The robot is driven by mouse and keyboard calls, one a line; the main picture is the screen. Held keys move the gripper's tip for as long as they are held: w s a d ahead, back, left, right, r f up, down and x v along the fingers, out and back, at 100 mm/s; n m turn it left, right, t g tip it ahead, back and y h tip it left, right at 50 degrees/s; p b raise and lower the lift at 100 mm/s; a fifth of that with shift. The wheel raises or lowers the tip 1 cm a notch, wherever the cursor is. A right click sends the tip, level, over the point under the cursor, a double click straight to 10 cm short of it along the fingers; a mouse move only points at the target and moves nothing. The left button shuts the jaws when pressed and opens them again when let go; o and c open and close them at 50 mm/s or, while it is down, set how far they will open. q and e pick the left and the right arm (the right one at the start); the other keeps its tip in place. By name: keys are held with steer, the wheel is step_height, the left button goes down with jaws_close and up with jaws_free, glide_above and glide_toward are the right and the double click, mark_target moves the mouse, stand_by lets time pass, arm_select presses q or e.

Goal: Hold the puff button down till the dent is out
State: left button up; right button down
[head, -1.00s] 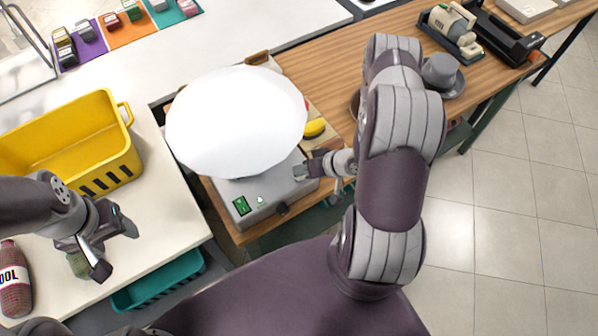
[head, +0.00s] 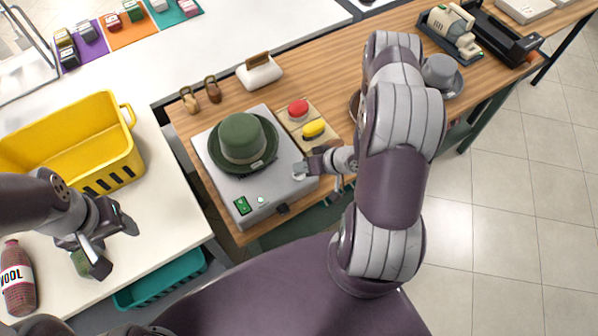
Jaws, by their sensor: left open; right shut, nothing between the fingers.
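A green felt hat (head: 242,138) with a dark band sits brim down on the grey steamer box (head: 222,185). A dent in its crown cannot be made out from here. The box's front has a lit green switch (head: 242,206), a small pale drop-marked light (head: 262,200) and a dark knob (head: 282,208). My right gripper (head: 302,170) is shut and empty, its tips down at the box's right edge. A pale round part, perhaps the puff button, is mostly hidden beneath them. My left gripper (head: 112,245) is open and empty over the white counter, far left of the box.
A yellow basket (head: 75,150) and wool bottle (head: 16,280) are left.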

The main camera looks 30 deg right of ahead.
mark_target(302, 175)
steer(key=shift+r+p, duration=2.3)
steer(key=shift+r, duration=0.3)
steer(key=shift+f, duration=0.1)
